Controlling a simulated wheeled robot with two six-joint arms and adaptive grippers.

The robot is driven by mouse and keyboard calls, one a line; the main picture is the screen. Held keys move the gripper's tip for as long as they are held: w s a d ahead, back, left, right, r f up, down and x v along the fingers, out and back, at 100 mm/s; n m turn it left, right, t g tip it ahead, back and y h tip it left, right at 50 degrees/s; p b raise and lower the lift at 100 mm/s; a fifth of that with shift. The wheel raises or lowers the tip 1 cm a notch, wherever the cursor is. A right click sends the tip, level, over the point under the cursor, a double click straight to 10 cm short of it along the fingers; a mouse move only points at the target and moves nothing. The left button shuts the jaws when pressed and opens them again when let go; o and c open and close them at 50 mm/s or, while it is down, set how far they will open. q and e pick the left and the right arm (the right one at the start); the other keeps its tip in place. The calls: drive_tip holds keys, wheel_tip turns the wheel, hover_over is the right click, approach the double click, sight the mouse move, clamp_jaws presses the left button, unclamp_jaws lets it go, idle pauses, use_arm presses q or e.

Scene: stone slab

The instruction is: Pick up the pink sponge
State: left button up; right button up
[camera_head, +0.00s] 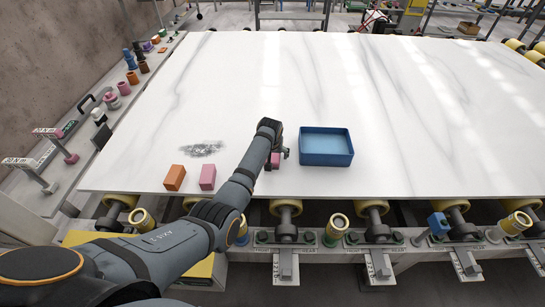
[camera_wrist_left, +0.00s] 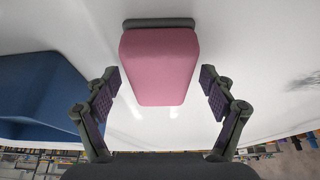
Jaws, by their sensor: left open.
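The pink sponge (camera_wrist_left: 160,68) has a thin dark grey-green layer along one edge. In the left wrist view it lies on the white slab between the two open fingers of my left gripper (camera_wrist_left: 160,88), with a gap on each side. In the head view a small part of the pink sponge (camera_head: 276,161) shows at the end of my left arm, where my left gripper (camera_head: 282,153) is mostly hidden by the wrist. A second pink block (camera_head: 208,177) stands left of the arm, beside an orange block (camera_head: 175,177). My right gripper is not in view.
A blue tray (camera_head: 326,159) stands just right of my left gripper; it also shows in the left wrist view (camera_wrist_left: 40,95). A grey smudge (camera_head: 201,149) marks the white slab (camera_head: 420,120). Several small items line the left ledge. The far slab is clear.

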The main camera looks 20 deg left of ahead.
use_arm(q)
drive_tip(key=c, duration=1)
drive_tip(key=shift+r, duration=0.2)
drive_tip(key=shift+c, duration=0.2)
